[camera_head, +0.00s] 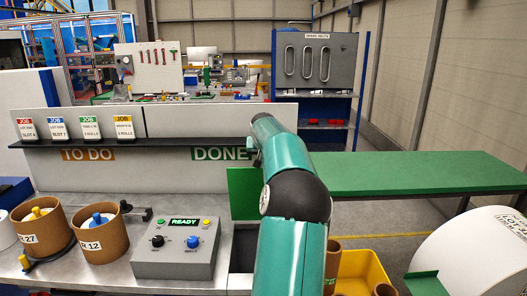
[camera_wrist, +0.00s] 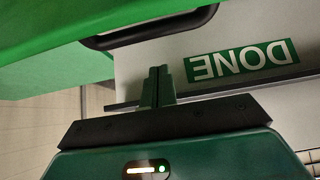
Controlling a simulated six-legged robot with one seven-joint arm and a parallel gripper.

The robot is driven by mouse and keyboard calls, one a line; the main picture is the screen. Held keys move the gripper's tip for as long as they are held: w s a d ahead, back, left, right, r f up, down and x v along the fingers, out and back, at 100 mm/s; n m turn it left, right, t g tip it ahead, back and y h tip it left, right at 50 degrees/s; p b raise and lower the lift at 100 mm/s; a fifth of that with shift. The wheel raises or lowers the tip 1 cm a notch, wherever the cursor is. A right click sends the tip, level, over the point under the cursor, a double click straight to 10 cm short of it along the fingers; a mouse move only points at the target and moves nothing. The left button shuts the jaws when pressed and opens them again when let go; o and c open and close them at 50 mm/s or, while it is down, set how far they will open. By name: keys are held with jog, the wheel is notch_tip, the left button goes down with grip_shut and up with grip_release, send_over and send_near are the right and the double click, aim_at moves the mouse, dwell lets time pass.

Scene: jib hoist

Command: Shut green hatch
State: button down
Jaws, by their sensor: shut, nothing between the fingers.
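The green hatch (camera_head: 243,193) stands raised, roughly upright, at the back of a dark opening (camera_head: 243,248) in the grey bench. My arm hides its right part in the head view. In the wrist view, a green panel (camera_wrist: 130,12) with a dark bar handle (camera_wrist: 150,30) crosses the top; it looks like the hatch seen close up. My gripper (camera_wrist: 157,82) is shut and empty, its fingertips pointing towards the handle. They appear a little apart from it, though the depth is hard to judge.
A grey control box (camera_head: 178,248) with a lit READY display stands left of the opening. Brown tubs (camera_head: 101,236) are further left. A DONE label (camera_head: 221,153) is on the panel behind. A green table (camera_head: 420,172) and yellow bin (camera_head: 362,272) are at right.

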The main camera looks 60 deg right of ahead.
jog(key=a, duration=0.1)
jog(key=s+a, duration=0.1)
jog(key=a, duration=0.1)
jog(key=shift+s+f, duration=0.3)
jog(key=shift+f, duration=0.05)
jog(key=shift+a, duration=0.1)
